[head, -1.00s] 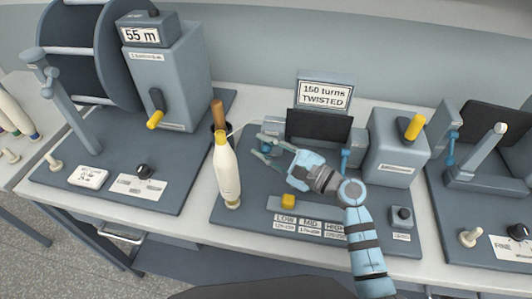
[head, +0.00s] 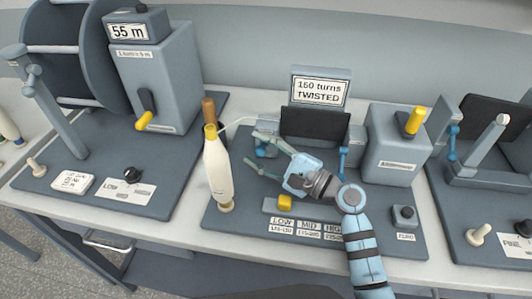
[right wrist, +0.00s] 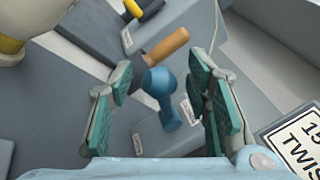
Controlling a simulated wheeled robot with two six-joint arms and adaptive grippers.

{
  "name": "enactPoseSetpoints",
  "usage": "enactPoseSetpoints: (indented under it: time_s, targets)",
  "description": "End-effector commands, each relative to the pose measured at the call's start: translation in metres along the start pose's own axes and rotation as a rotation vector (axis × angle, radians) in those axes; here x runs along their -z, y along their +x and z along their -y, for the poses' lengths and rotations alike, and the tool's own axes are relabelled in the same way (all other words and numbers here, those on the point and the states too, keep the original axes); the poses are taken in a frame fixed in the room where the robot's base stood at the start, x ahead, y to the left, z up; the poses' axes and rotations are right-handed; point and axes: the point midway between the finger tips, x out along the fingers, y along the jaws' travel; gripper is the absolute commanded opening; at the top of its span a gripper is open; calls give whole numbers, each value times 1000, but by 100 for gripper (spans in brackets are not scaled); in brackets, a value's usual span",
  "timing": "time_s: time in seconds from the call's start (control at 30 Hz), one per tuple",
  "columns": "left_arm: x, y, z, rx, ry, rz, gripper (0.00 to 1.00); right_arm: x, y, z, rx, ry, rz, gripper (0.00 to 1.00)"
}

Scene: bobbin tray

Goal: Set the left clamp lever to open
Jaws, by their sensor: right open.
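The left clamp lever (right wrist: 160,88) is blue with a rounded knob. In the right wrist view it shows between the two fingers, nearer the left one, with gaps to both. In the head view it is mostly hidden behind my right gripper (head: 252,148) at the left end of the twisting station. My right gripper is open and empty, its teal-padded fingers (right wrist: 160,105) on either side of the lever. I cannot tell the lever's exact setting. The right clamp lever (head: 342,154), also blue, stands upright at the dark panel's right end. My left gripper is out of view.
A cream bobbin (head: 217,175) stands close left of my right gripper, with a brown-handled rod (head: 209,110) behind it. A sign (head: 319,92) reads "150 turns TWISTED". A grey box with a yellow crank (head: 415,121) stands right. A yellow slider (head: 285,202) sits in front.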

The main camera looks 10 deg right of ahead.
Motion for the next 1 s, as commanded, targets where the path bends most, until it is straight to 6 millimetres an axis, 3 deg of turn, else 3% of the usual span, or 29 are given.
enactPoseSetpoints:
  time_s: [0.13, 0.4, 0.5, 0.8, 0.93, 1.0]
  targets:
    - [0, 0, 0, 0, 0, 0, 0, 1, -22, -1, -4, -3, -3, 44]
    - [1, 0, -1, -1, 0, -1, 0, 1, -95, -2, -6, -1, -4, 44]
    - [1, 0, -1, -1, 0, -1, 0, 1, -111, -1, -4, 0, -2, 44]
    - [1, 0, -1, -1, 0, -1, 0, 0, -119, 0, -1, 1, 0, 44]
    - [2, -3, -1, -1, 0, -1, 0, -2, -118, 6, 25, 35, -5, 24]
    - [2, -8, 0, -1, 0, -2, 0, -5, -119, 18, 82, 121, -11, 12]
